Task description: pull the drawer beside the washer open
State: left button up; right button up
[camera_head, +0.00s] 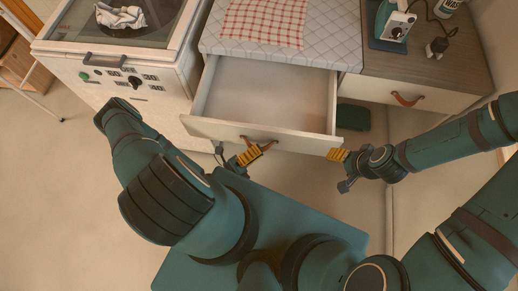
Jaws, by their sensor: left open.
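The drawer (300,140) beside the washer (120,75) stands pulled out, and its inside looks empty. A brown leather pull (268,139) is on its pale front panel. My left gripper (250,155) is open at the left part of that pull, with its yellow fingers close to the leather; whether they touch it I cannot tell. My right gripper (338,154) is apart from the pull, by the right end of the drawer front. Its finger opening does not show clearly.
A red checked cloth (262,22) lies on the padded top above the drawer. A second drawer with a leather pull (407,99) is at the right, shut, below a wooden counter (425,65). A dark green item (353,117) lies below it.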

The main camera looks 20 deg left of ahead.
pick_arm(q)
jog(key=v, duration=1.1)
jog(key=shift+s, duration=0.2)
